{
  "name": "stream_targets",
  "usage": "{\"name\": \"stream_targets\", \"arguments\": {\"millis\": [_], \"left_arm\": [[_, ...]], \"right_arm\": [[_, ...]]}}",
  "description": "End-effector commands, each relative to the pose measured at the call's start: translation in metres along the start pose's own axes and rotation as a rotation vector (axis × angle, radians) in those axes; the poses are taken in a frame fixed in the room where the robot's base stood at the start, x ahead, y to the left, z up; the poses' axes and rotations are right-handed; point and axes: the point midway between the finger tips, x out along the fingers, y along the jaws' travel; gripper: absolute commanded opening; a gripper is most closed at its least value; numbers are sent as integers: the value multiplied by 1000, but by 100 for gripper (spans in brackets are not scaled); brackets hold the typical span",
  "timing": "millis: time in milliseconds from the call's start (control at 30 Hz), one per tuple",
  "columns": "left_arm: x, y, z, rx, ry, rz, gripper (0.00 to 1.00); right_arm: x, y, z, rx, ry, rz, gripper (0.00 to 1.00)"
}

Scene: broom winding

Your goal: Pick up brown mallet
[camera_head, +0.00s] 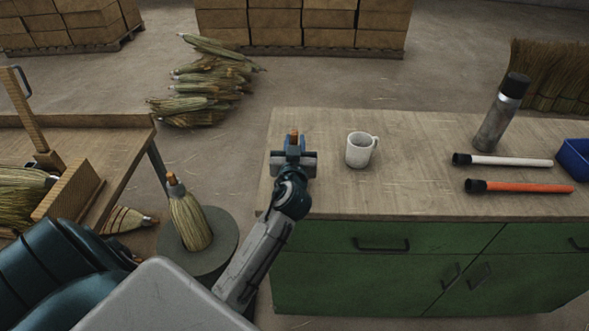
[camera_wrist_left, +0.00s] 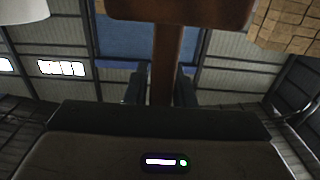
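The brown mallet shows in the left wrist view, its handle (camera_wrist_left: 165,62) between the two fingers and its wide head (camera_wrist_left: 185,10) across the top edge, partly cut off. My left gripper (camera_wrist_left: 160,88) is closed around the handle, with a finger along each side. In the head view my left gripper (camera_head: 295,144) is over the left end of the workbench, left of the mug. Only a small orange-brown bit (camera_head: 294,136) shows between its fingers there; the rest of the mallet is hidden. My right gripper is in neither view.
A white mug (camera_head: 359,150) stands close right of the gripper on the workbench (camera_head: 400,195). A dark flask (camera_head: 500,115), a white-handled tool (camera_head: 505,160), an orange-handled tool (camera_head: 520,186) and a blue bin (camera_head: 576,158) are farther right. A broom (camera_head: 188,215) stands on a round stool.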

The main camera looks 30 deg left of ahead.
Motion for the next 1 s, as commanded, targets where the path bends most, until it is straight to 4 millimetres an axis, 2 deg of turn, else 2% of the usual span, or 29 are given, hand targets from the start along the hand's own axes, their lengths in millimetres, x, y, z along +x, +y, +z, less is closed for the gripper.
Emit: {"name": "stream_targets", "arguments": {"millis": [33,100,533,667,833,1000], "left_arm": [[0,0,0,0,0,0,12],[0,0,0,0,0,0,0],[0,0,-4,-1,3,0,0],[0,0,-13,-2,4,0,0],[0,0,-36,-5,8,1,0],[-32,-16,-35,0,2,1,0]], "right_arm": [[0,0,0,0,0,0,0],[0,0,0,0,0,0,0],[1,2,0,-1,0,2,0],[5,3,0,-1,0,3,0],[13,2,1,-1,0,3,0],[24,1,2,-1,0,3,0]]}}
